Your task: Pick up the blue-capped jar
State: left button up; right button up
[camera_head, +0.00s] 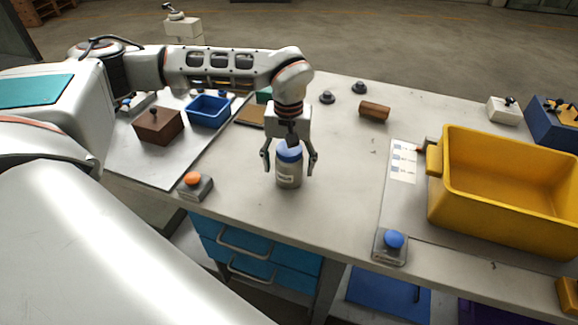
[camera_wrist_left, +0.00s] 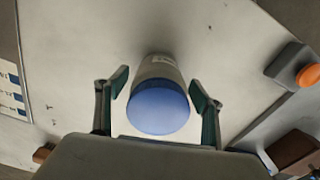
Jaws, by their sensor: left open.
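The blue-capped jar (camera_head: 289,172) stands upright near the front edge of the table, with a pale body, a label and a blue cap. My left gripper (camera_head: 290,167) points down over it and is open, with one finger on each side of the jar. In the left wrist view the blue cap (camera_wrist_left: 158,110) lies between the two spread fingers (camera_wrist_left: 160,85). A gap shows between the cap and each finger. The jar rests on the table. My right gripper is not in view.
A box with an orange button (camera_head: 194,185) stands left of the jar. A box with a blue button (camera_head: 391,246) and a large yellow bin (camera_head: 500,235) are to the right. A blue tray (camera_head: 209,111) and brown block (camera_head: 158,126) are back left. Table (camera_head: 345,150) right of the jar is clear.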

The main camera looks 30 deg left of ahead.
pick_arm(q)
jog(key=shift+f, duration=0.5)
jog(key=c, duration=1.4)
jog(key=shift+o, duration=0.2)
jog(key=shift+w+r, duration=0.1)
jog(key=shift+r, duration=0.1)
